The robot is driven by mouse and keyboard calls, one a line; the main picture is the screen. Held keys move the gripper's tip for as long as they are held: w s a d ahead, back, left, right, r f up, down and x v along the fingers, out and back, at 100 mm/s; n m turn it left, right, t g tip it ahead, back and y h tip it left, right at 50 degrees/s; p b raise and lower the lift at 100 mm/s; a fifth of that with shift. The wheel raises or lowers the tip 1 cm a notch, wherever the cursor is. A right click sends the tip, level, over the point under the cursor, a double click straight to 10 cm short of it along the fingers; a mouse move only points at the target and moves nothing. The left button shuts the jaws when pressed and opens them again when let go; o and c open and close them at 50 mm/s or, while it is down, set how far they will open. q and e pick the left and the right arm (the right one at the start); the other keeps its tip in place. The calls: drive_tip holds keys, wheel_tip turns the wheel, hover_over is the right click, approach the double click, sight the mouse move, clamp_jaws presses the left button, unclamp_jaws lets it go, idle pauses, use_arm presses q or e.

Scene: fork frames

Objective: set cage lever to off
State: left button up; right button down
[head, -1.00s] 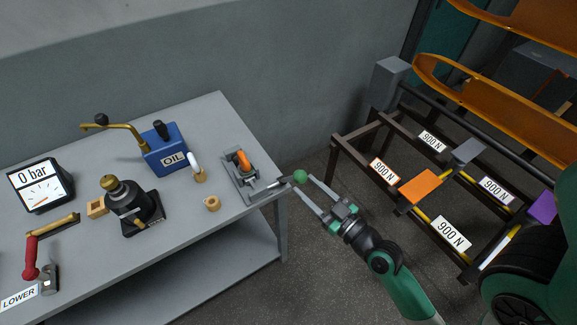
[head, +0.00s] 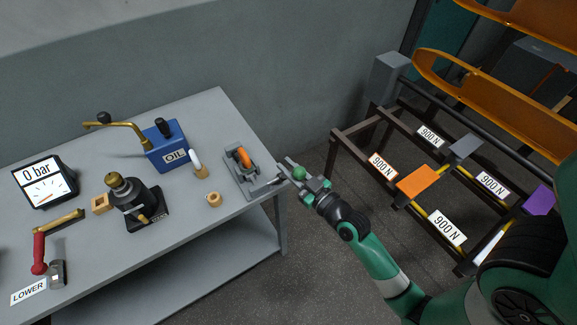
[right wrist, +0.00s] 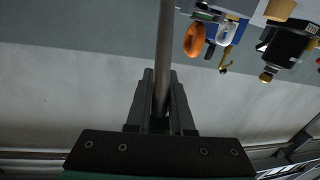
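The lever has a grey rod with a green ball knob (head: 299,173) and sticks out past the table's right edge from a grey base plate (head: 236,178). My right gripper (head: 288,174) reaches it from the lower right, with its fingers on both sides of the rod and the knob close to its palm. In the right wrist view the rod (right wrist: 164,45) runs between the two fingers (right wrist: 161,85), which look closed on it. The knob is mostly hidden there. My left gripper is not in view.
An orange handle (head: 244,157) stands on the base plate. A blue oil box (head: 166,155), a black bottle jack (head: 140,206), a gauge (head: 45,186) and a red handle (head: 39,254) stand on the table. A dark frame with 900 N labels (head: 447,228) is at right.

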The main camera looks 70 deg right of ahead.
drive_tip(key=shift+r, duration=0.4)
idle(0.8)
